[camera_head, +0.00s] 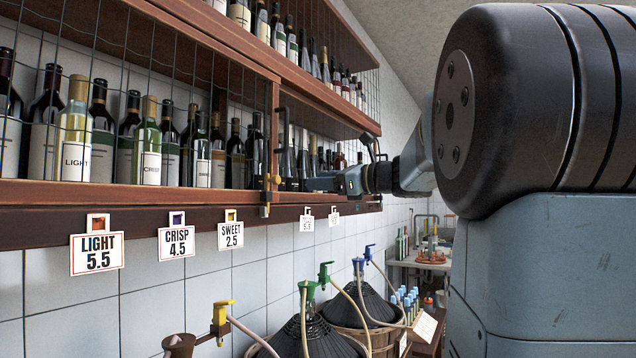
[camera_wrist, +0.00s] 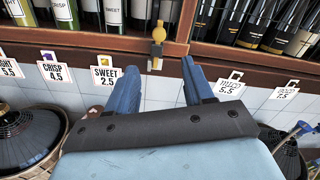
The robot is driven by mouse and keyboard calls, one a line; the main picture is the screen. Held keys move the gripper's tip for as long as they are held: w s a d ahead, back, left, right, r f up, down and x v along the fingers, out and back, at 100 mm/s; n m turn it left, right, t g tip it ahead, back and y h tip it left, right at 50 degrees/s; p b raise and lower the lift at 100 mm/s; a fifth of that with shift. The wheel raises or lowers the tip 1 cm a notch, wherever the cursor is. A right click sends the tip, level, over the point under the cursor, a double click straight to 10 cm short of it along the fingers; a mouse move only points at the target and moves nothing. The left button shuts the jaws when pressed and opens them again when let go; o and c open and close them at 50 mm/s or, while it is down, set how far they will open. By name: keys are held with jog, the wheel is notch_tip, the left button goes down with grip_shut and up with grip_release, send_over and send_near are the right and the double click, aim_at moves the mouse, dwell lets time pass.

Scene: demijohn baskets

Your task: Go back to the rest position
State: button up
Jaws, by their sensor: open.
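My gripper (camera_head: 318,184) is in front of the lower wine shelf in the head view, at the end of my arm reaching away from the big dark joint at right. In the wrist view its two blue fingers (camera_wrist: 160,76) stand apart with nothing between them but white tiles and the shelf edge behind. A brass fitting with a rounded knob (camera_wrist: 158,36) shows just beyond the fingertips. In the head view a brass latch (camera_head: 265,198) on a shelf post is left of the gripper. I cannot tell whether the fingers touch anything.
Wire-fronted shelves (camera_head: 140,196) hold many bottles. Price tags LIGHT (camera_head: 97,252), CRISP (camera_head: 177,242) and SWEET (camera_head: 231,235) hang below. Dark-topped demijohn baskets (camera_head: 320,338) with coloured taps (camera_head: 222,312) stand beneath. A counter (camera_head: 420,264) is at the back right.

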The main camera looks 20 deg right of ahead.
jog(key=shift+f, duration=0.1)
dwell(0.3)
jog(key=s+a+f+n+g+h, duration=0.2)
jog(key=s+a+f+n+g, duration=0.3)
jog(key=f, duration=0.4)
jog(key=s+a+f+n+g+h, duration=0.2)
jog(key=s+a+f+n, duration=0.5)
jog(key=s+f, duration=0.15)
jog(key=s+d+f+n+g+h, duration=0.2)
jog(key=s+f+n+h, duration=0.4)
jog(key=s+f+n, duration=0.5)
jog(key=shift+s+d+f+n+h, duration=0.15)
jog(key=shift+s+f+n+h, duration=0.2)
jog(key=shift+f+n, duration=1.05)
jog(key=shift+f+m, duration=0.3)
